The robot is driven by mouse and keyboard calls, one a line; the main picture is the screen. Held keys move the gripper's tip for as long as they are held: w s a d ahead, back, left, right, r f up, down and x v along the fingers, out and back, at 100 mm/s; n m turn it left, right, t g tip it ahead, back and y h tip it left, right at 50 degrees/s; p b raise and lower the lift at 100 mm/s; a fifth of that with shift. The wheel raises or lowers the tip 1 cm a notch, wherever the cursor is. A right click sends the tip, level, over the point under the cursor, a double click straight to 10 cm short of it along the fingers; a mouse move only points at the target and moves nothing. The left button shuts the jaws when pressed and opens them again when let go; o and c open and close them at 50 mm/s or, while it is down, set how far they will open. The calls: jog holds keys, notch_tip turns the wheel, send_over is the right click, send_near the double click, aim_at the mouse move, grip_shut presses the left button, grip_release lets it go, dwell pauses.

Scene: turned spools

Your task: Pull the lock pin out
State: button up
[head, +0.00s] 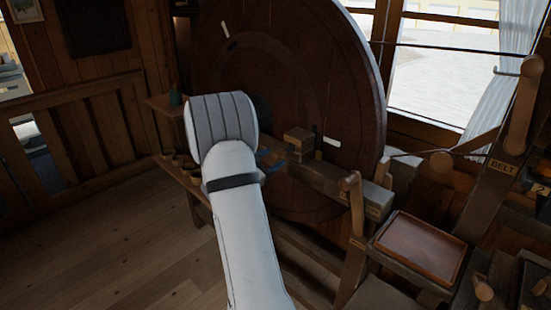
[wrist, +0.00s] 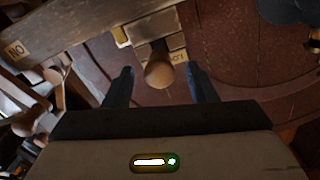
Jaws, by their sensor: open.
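The lock pin shows in the wrist view as a round wooden knob (wrist: 159,73) in front of a small wooden block (wrist: 160,48) with a pale label. My gripper (wrist: 160,76) is open, with one dark finger on each side of the knob. Gaps show between the knob and both fingers, so neither appears to touch it. How deep the knob lies between the fingers is hard to tell. In the head view the block (head: 298,140) stands at the large wheel's face; my arm hides the knob and most of my gripper there.
A large dark red wheel (head: 330,85) fills the back. A wooden beam (head: 335,182) runs right from the block. An upright wooden lever (head: 356,205), a brown tray (head: 420,246) and a lever marked BELT (head: 520,105) stand right. The floor (head: 130,245) at left is clear.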

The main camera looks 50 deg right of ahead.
jog(key=a, duration=0.6)
jog(key=shift+a+b, duration=0.15)
jog(key=shift+b, duration=0.3)
